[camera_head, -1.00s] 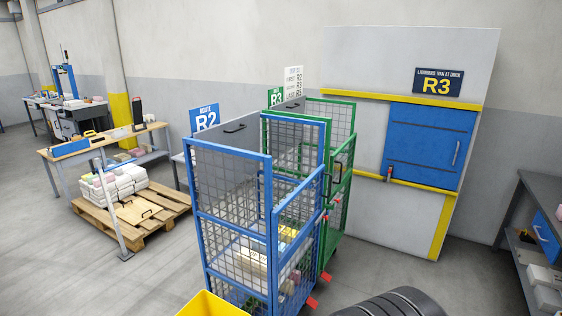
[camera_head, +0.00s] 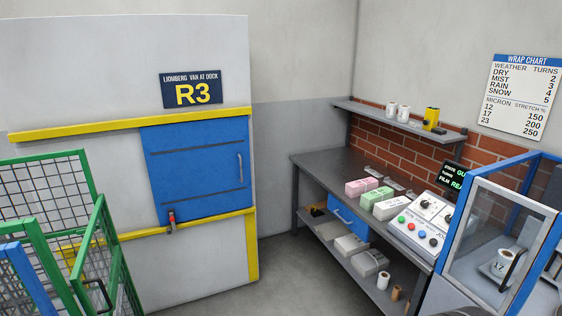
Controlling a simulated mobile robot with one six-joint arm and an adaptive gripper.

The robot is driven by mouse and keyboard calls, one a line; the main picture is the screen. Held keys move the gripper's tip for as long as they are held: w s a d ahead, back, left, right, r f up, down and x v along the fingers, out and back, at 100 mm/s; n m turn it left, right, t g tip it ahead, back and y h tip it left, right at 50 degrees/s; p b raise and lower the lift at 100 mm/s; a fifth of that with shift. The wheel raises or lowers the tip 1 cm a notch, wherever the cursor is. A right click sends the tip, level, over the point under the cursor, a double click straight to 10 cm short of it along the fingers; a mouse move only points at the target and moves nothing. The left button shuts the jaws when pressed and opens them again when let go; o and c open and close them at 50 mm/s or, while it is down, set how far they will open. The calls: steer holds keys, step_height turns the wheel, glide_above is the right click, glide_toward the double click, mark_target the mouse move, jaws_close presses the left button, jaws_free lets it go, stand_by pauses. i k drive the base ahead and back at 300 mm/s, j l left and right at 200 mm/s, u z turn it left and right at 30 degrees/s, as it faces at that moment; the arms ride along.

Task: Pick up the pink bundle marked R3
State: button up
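A pink bundle (camera_head: 357,189) lies on the grey workbench (camera_head: 335,163) on the right, at the far end of a row of bundles. Any mark on it is too small to read. A green-topped bundle (camera_head: 377,197) and a white bundle (camera_head: 391,208) lie beside it, closer to the control panel. My gripper is not in view, so whether it is open or shut does not show.
A control panel (camera_head: 424,222) and a blue-framed machine (camera_head: 492,237) stand at the near right. The lower shelf holds grey packs (camera_head: 368,262). A green cage trolley (camera_head: 62,195) stands at left, before a blue R3 hatch (camera_head: 197,168). Floor between (camera_head: 283,272) is clear.

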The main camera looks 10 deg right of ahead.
mark_target(355, 189)
steer(key=i+l+z, duration=0.2)
steer(key=i, duration=1.95)
steer(key=i+j+z, duration=0.1)
steer(key=i+z, duration=0.15)
steer(key=i, duration=0.3)
steer(key=i+j+z, duration=0.2)
steer(key=i, duration=0.3)
steer(key=i+j+z, duration=0.25)
steer(key=i, duration=0.25)
steer(key=i+z, duration=0.35)
steer(key=i+j+z, duration=0.1)
steer(key=z, duration=0.25)
steer(key=i+j+z, duration=0.2)
steer(key=z, duration=0.2)
